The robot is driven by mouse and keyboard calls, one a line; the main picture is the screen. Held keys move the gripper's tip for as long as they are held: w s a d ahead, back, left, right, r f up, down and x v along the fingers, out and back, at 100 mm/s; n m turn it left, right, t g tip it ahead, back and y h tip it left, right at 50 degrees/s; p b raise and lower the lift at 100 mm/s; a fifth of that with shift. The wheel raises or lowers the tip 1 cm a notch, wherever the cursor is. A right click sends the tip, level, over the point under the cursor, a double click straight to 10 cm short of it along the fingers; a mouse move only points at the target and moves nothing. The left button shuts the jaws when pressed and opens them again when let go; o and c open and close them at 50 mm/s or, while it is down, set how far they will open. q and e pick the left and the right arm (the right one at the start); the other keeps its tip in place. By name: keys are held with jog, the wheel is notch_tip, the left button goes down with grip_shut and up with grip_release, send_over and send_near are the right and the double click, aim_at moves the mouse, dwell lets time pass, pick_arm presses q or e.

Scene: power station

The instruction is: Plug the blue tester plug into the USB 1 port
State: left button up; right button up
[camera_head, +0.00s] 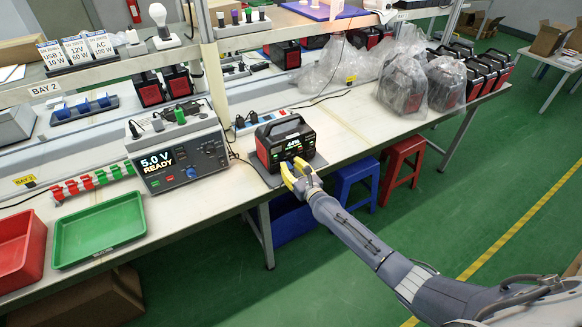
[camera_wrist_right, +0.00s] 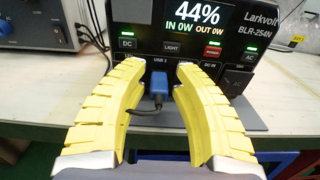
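The black and red power station (camera_head: 285,140) stands on the bench, its lit screen reading 44% in the right wrist view (camera_wrist_right: 197,15). The blue tester plug (camera_wrist_right: 157,86) is at the front panel just below the USB 1 label, where the port is hidden behind it; it looks seated there. Its dark cable runs off to the left. My right gripper (camera_wrist_right: 158,70) is open, its yellow fingers apart on either side of the plug, with visible gaps. In the head view the right gripper (camera_head: 289,172) is at the station's front. My left gripper is not in view.
The tester (camera_head: 178,160), showing 5.0 V READY, stands left of the station. A green tray (camera_head: 98,232) and red bin (camera_head: 20,250) lie farther left. Bagged stations (camera_head: 405,85) stand to the right. Blue (camera_head: 357,180) and red (camera_head: 405,160) stools sit below the bench edge.

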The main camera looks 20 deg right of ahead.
jog(key=shift+o, duration=0.8)
jog(key=shift+s+d+f, duration=0.1)
jog(key=shift+s, duration=0.4)
jog(key=v, duration=1.1)
